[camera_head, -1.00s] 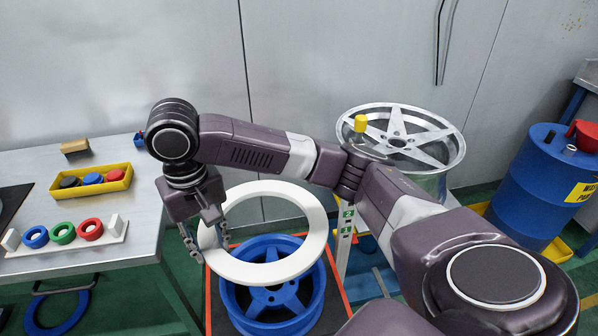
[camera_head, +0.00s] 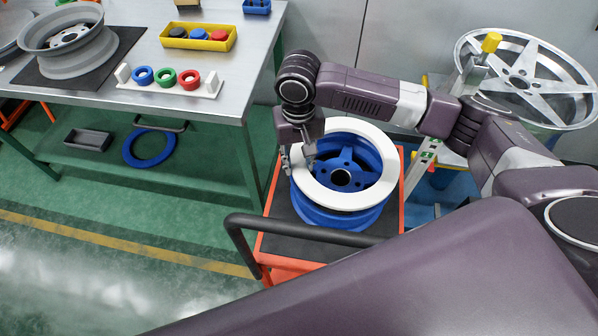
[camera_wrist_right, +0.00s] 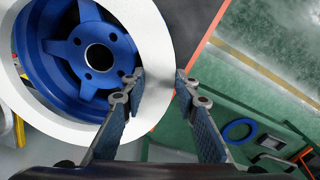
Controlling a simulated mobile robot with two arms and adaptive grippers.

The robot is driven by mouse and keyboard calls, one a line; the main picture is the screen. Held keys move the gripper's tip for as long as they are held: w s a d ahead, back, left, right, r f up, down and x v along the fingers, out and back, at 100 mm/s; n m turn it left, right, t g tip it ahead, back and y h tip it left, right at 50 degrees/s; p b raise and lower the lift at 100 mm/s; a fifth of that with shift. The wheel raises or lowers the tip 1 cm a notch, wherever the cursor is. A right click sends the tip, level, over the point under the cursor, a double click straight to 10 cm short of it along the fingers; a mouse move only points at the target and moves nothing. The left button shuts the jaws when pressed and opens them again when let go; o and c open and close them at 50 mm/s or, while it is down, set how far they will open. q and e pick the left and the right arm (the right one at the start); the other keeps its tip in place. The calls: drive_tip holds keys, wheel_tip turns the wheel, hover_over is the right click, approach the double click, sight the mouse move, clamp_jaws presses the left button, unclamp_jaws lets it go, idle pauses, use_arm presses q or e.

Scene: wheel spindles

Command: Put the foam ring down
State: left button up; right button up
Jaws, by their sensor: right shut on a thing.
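The white foam ring (camera_head: 347,199) lies flat over the blue wheel (camera_head: 330,218). The wheel stands on an orange-edged cart (camera_head: 282,262) with a dark top. I cannot tell whether the ring touches the wheel's rim. My right gripper (camera_head: 299,166) is shut on the ring's left side, one finger inside and one outside. In the right wrist view, the ring (camera_wrist_right: 145,40) passes between the fingers (camera_wrist_right: 158,88), and the blue wheel (camera_wrist_right: 68,52) shows through its opening. My left gripper is not in view.
A black handle bar (camera_head: 300,229) runs along the cart's near side. A steel bench (camera_head: 220,103) at the left carries a grey wheel (camera_head: 70,62), a yellow tray (camera_head: 198,41) and a rack of coloured rings (camera_head: 166,78). A silver wheel (camera_head: 525,80) stands at the right.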

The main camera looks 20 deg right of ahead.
wheel_tip(320, 180, down, 5)
drive_tip(key=shift+r, duration=0.2)
drive_tip(key=shift+s, duration=0.1)
drive_tip(key=shift+c, duration=0.6)
drive_tip(key=o, duration=1.1)
drive_tip(key=shift+f, duration=0.1)
wheel_tip(320, 180, up, 12)
drive_tip(key=shift+r, duration=0.1)
drive_tip(key=shift+a, duration=0.1)
